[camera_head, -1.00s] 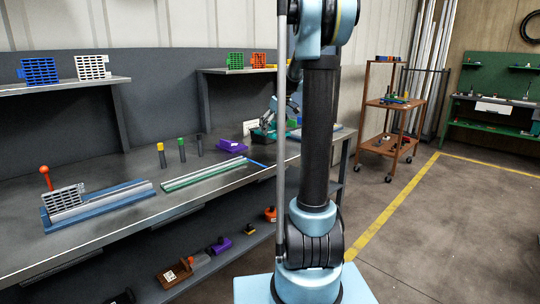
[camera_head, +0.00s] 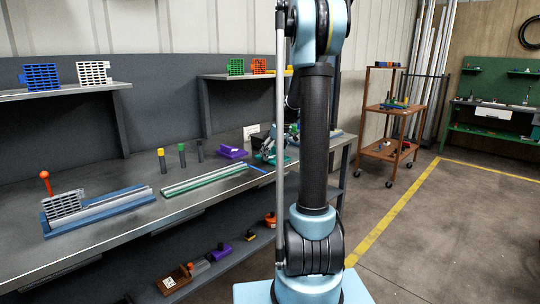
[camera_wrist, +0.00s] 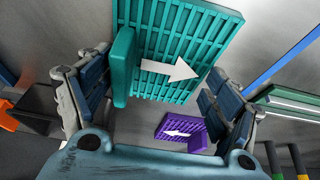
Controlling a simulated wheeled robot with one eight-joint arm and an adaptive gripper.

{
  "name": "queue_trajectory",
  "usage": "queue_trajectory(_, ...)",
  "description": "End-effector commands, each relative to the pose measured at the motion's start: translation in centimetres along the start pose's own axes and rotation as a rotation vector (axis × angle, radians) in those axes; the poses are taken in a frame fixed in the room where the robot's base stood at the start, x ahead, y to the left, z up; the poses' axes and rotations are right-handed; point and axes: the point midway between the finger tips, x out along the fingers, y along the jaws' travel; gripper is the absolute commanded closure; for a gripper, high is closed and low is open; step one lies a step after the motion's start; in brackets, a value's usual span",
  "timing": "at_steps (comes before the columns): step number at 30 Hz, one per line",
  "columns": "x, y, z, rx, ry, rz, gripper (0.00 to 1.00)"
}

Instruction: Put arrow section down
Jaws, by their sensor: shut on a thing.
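A teal slotted arrow section (camera_wrist: 172,28) with a white arrow pointing right fills the upper middle of the wrist view. It lies between the two fingers of my gripper (camera_wrist: 155,95), which is shut on it. In the head view my gripper (camera_head: 268,145) is low over the far part of the bench, partly behind my arm. I cannot tell whether the held section touches the bench. A purple arrow section (camera_wrist: 184,131) with a white arrow pointing left lies on the bench. It also shows in the head view (camera_head: 232,152), left of my gripper.
A green-and-grey rail (camera_head: 205,180) and a blue rail base (camera_head: 100,208) lie along the bench (camera_head: 160,222). Several upright coloured-top pegs (camera_head: 182,155) stand behind them. A blue strip (camera_wrist: 283,66) and an orange part (camera_wrist: 6,116) flank the gripper in the wrist view.

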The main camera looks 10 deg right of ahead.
Motion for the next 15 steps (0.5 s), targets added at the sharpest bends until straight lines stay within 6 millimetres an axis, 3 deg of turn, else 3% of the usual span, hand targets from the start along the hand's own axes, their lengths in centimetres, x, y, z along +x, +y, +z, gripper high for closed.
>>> queue_trajectory(4,0.13,0.0,0.04,0.0,0.0,0.0,0.44)
queue_trajectory(5,0.13,-0.01,0.04,0.0,0.0,0.0,0.13)
queue_trajectory(7,0.12,-0.01,0.03,0.0,0.0,0.0,0.0)
queue_trajectory(15,0.11,-0.02,0.02,0.0,0.0,0.0,0.0)
